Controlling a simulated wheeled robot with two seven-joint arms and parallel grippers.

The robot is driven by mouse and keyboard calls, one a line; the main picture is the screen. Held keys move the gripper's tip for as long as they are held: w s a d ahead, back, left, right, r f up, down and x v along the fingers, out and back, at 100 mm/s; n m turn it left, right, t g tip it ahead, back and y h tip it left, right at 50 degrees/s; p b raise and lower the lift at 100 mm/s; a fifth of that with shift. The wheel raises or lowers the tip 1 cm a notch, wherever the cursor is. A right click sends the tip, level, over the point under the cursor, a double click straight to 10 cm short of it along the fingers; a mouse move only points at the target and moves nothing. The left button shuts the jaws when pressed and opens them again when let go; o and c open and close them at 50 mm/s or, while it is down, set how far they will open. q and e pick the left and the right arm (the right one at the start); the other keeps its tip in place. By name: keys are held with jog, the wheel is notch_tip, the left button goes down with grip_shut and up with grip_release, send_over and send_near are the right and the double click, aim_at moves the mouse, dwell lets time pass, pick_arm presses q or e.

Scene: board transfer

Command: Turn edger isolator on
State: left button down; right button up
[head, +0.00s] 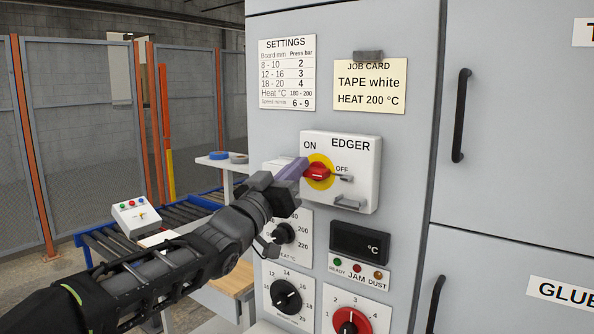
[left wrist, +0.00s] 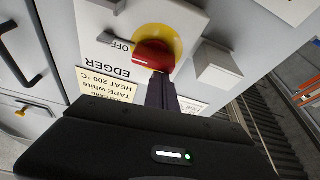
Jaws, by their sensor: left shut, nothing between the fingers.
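The edger isolator is a white box (head: 362,157) marked EDGER, with ON at upper left and OFF at right. Its red knob (head: 318,173) sits on a yellow disc (head: 323,158); its handle lies roughly level in the head view. My left gripper (head: 299,168) is shut and empty, its purple-grey fingers at the left edge of the knob. In the left wrist view the shut fingers (left wrist: 161,90) reach the end of the red knob (left wrist: 153,55); I cannot tell whether they touch. My right gripper is not in view.
Below the isolator are a heat dial (head: 285,233), a °C display (head: 359,242), indicator lamps and two more dials. A grey bracket (head: 348,203) juts from the isolator's lower edge. A settings sheet (head: 287,73) and job card (head: 370,86) are above. A roller conveyor (head: 190,212) stands left.

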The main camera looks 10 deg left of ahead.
pick_arm(q)
jog(key=shift+f+n, duration=0.2)
jog(key=shift+n, duration=0.1)
notch_tip(320, 180, down, 3)
jog(key=n+y+p, duration=0.1)
jog(key=n+y, duration=0.1)
jog(key=n, duration=0.4)
jog(key=n+g+y+p, duration=0.1)
jog(key=n+y, duration=0.1)
jog(key=n, duration=0.4)
jog(key=n+g+y+p, duration=0.1)
jog(key=n+y+p, duration=0.1)
jog(key=n, duration=0.4)
jog(key=shift+d+r, duration=0.1)
jog(key=shift+r, duration=0.05)
jog(key=s, duration=0.7)
jog(key=shift+s+a, duration=0.2)
jog(key=shift+s, duration=0.2)
